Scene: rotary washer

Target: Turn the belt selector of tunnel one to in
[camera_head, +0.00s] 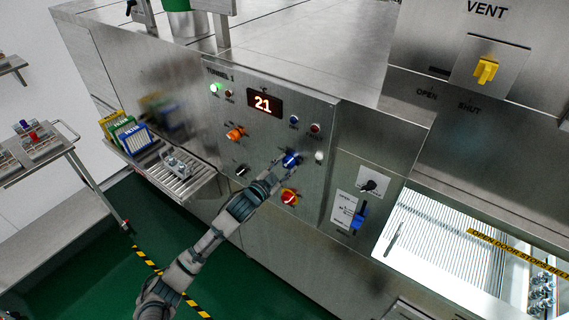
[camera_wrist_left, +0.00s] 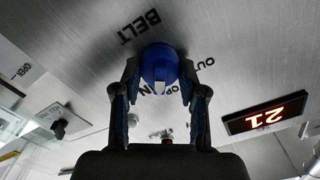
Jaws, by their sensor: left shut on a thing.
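The belt selector is a blue knob (camera_head: 292,159) on the steel panel marked TUNNEL 1 (camera_head: 262,135). My left gripper (camera_head: 282,166) reaches up to it from below and is shut on it. In the left wrist view the blue knob (camera_wrist_left: 160,66) sits between the two fingertips of my left gripper (camera_wrist_left: 160,84), one on each side. The words BELT, OUT and IN show on the panel around the knob, and another word is partly hidden by it. The knob's pointer is hidden, so its setting cannot be told. My right gripper is out of view.
A blue-handled lever (camera_head: 358,217) is to the right. A tray conveyor (camera_head: 178,172) juts out at left. The green floor (camera_head: 95,225) is open.

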